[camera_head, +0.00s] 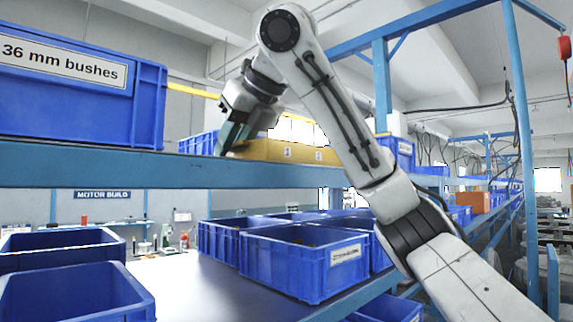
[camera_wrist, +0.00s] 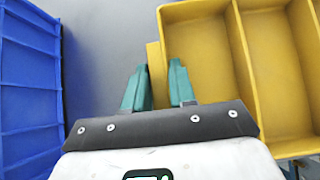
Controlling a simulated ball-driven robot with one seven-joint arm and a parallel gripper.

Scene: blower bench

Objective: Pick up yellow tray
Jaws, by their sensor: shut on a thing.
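The yellow tray (camera_head: 290,150) sits on the upper shelf in the head view, to the right of my gripper (camera_head: 228,138). In the wrist view the yellow tray (camera_wrist: 200,12) fills the right side and shows long compartments that look empty. My gripper (camera_wrist: 158,88) has its two green fingers on either side of a yellow part at the tray's left edge, and it is shut on the tray there. The exact contact is partly hidden by the fingers. I cannot tell whether the tray is clear of the shelf.
A blue bin labelled "36 mm bushes" (camera_head: 80,90) stands on the shelf to the left; a blue bin wall (camera_wrist: 30,90) shows in the wrist view. Bare grey shelf (camera_wrist: 108,40) lies between. Blue bins (camera_head: 300,265) stand on the bench below. A blue post (camera_head: 381,85) rises behind.

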